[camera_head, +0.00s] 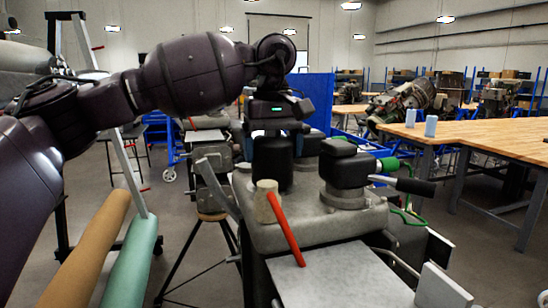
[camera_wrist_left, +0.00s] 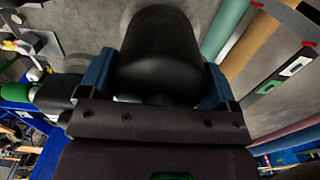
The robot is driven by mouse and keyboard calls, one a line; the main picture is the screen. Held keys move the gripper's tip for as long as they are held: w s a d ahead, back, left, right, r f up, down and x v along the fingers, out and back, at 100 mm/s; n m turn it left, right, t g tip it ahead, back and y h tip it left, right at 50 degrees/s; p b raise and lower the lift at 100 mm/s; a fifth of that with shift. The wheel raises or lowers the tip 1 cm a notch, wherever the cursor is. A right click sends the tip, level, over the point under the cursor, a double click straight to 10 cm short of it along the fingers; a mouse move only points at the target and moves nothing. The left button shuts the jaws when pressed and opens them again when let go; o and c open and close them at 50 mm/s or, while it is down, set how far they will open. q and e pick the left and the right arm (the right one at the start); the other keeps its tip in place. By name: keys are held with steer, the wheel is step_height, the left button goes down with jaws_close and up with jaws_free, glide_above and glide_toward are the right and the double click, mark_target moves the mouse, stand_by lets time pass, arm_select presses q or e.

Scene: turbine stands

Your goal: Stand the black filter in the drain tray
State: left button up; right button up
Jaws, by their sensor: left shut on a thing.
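The black filter (camera_head: 272,163) hangs upright below my left gripper (camera_head: 277,128), which is shut on it. In the left wrist view the filter (camera_wrist_left: 158,50) is a dark rounded cylinder between the blue fingers of my left gripper (camera_wrist_left: 158,72). Its lower end is over the grey housing (camera_head: 320,222); I cannot tell whether it touches. A flat pale grey plate (camera_head: 345,280) lies in front of the housing; I cannot tell whether it is the drain tray. My right gripper is not in view.
A second black capped unit (camera_head: 345,170) with a green and black handle stands right of the filter. A red-handled mallet (camera_head: 285,228) leans at the housing's front. Tan (camera_head: 92,250) and green (camera_head: 132,262) rolls stand at left. A wooden workbench (camera_head: 480,135) is at right.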

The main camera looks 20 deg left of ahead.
mark_target(272, 132)
arm_select(q)
steer(key=shift+r+p, duration=0.35)
steer(key=shift+p, duration=0.05)
steer(key=shift+r, duration=0.35)
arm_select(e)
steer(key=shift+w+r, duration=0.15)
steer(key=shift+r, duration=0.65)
arm_select(q)
steer(key=shift+r+p, duration=0.4)
steer(key=shift+p, duration=0.15)
steer(key=shift+r+p, duration=0.35)
steer(key=shift+r, duration=0.05)
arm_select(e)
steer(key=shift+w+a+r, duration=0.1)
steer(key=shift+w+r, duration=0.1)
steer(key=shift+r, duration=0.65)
